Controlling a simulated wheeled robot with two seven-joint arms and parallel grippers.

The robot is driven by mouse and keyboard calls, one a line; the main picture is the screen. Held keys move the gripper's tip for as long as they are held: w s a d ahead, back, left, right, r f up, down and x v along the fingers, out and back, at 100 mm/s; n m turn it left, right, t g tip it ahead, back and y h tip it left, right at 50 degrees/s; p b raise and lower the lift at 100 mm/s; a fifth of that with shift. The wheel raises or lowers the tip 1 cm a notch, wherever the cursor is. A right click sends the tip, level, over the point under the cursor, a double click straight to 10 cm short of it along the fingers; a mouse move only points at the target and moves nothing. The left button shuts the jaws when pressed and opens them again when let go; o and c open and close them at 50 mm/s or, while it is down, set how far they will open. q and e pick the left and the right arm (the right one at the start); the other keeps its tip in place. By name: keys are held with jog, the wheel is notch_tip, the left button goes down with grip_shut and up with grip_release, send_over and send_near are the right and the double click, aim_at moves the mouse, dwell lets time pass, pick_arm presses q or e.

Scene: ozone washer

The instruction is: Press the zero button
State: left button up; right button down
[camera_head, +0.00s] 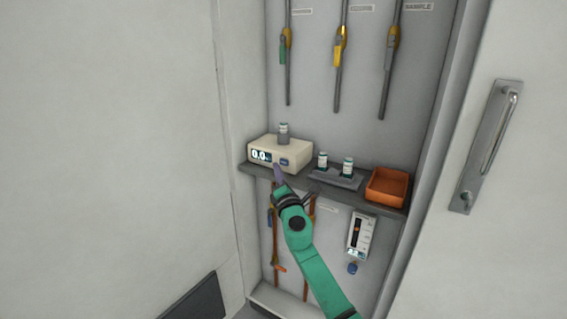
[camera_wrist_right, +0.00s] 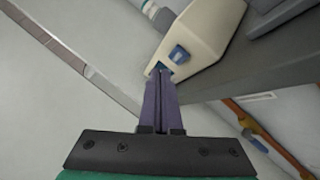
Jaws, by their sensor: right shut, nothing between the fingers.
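The cream device (camera_head: 290,150) with a display reading 0.0 stands on the shelf at the left. A small blue button (camera_head: 285,162) sits on its front, right of the display. The button also shows in the right wrist view (camera_wrist_right: 179,54). A small vial (camera_head: 283,133) stands on top of the device. My right gripper (camera_head: 277,170) is shut and empty, its tips just in front of the device's lower front edge. In the right wrist view its fingers (camera_wrist_right: 160,76) overlap the display area, left of the button. I cannot tell whether they touch. My left gripper is not in view.
On the shelf (camera_head: 252,170) right of the device are a grey rack (camera_head: 336,179) with two vials and an orange bin (camera_head: 387,187). Pipes with valves hang above and below. A meter (camera_head: 361,236) is on the wall below. A door with a handle (camera_head: 487,146) stands at right.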

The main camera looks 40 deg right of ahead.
jog(key=a, duration=0.2)
jog(key=s+a+p, duration=0.1)
jog(key=a, duration=0.1)
jog(key=shift+s, duration=0.1)
dwell(0.8)
jog(key=s+a+f+m+g+y+p, duration=0.2)
jog(key=s+f+g, duration=0.1)
jog(key=f, duration=0.9)
jog(key=s+a+f+m+g+y+p, duration=0.1)
jog(key=s+a+f+m+g+y, duration=0.15)
jog(key=f, duration=0.85)
jog(key=s+a+f+m+g+y+p, duration=0.1)
jog(key=s+f+m+g+y+p, duration=0.15)
jog(key=f, duration=0.95)
jog(key=s+a+f+m+g+y+p, duration=0.1)
jog(key=s+a+f+m+g, duration=0.2)
jog(key=s+f, duration=0.5)
jog(key=s+a+f+m+g+y, duration=0.1)
jog(key=s+a+f+m+g, duration=0.15)
jog(key=s+f, duration=0.55)
jog(key=s+a+f+m+g+p, duration=0.1)
jog(key=s+a+m, duration=0.1)
jog(key=s, duration=0.8)
jog(key=s+a+f+m+g+y, duration=0.1)
jog(key=s+a+f+g, duration=0.1)
jog(key=s, duration=0.9)
jog(key=shift+a+f+m+p, duration=0.15)
jog(key=shift+a+m+p, duration=0.25)
jog(key=shift+a, duration=0.3)
jog(key=shift+g, duration=0.25)
